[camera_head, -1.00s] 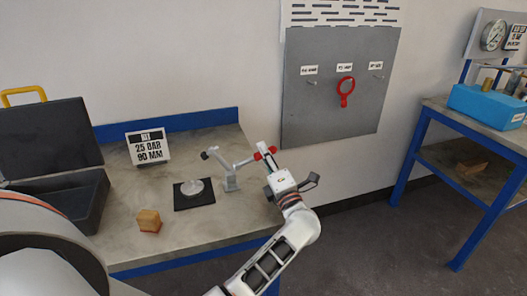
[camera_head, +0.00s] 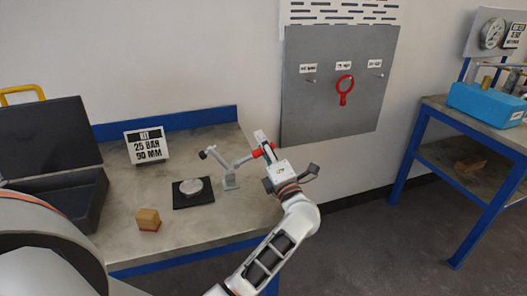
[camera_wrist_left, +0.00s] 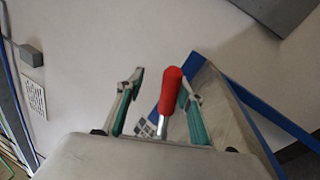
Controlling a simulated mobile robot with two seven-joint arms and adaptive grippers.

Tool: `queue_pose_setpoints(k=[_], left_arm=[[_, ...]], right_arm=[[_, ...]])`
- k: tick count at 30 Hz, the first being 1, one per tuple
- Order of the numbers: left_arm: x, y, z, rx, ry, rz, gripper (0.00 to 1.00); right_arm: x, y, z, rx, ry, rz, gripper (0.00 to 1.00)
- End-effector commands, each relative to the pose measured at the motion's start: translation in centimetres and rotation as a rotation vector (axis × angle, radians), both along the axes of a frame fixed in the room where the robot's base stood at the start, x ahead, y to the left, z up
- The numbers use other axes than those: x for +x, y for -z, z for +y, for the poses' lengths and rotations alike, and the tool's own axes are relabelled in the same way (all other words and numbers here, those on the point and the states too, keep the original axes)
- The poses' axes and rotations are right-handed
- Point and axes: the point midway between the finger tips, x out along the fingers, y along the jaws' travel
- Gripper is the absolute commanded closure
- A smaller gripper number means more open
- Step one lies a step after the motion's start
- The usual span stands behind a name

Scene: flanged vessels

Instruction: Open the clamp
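The clamp (camera_head: 230,178) is a grey toggle clamp standing on the workbench, with a black-tipped arm to its left and a lever pointing right. The lever ends in a red handle (camera_head: 256,153), partly hidden by my left gripper (camera_head: 266,145) in the head view. In the left wrist view, the red handle (camera_wrist_left: 171,90) stands between the spread fingers of my left gripper (camera_wrist_left: 161,83), nearer the right finger. The fingers look open; contact with the handle is not clear. A round metal disc (camera_head: 194,187) lies on a black pad beside the clamp. My right gripper is not in view.
A sign reading 25 BAR 90 MM (camera_head: 147,145), an open dark case (camera_head: 75,185) and a wooden block (camera_head: 148,220) are on the bench. A grey wall panel (camera_head: 325,110) with a red ring tool hangs behind. A blue-framed bench (camera_head: 425,140) stands right.

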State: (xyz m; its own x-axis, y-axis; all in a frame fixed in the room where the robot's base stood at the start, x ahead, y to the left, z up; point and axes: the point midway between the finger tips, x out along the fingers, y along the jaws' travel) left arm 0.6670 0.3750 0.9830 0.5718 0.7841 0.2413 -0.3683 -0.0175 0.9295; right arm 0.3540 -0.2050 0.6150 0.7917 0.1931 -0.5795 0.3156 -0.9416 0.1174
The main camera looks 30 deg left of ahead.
Motion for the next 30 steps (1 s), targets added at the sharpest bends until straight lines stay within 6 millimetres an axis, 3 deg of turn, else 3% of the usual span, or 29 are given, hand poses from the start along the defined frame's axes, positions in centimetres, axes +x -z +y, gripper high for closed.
queue_pose_setpoints(k=[1,6,12,30], left_arm=[[0.1,-1.5,-0.1,0.002,0.002,-0.010,0.66],[0.1,-4.8,-0.1,0.003,0.001,-0.012,0.66],[0.1,-7.3,-0.1,0.004,0.002,-0.010,0.66],[-0.2,-7.8,-0.6,0.005,0.002,-0.006,0.66]], right_arm=[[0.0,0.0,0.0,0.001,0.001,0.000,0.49],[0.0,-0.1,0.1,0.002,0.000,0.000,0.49],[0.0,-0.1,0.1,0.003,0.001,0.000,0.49],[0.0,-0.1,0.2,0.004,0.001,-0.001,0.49]])
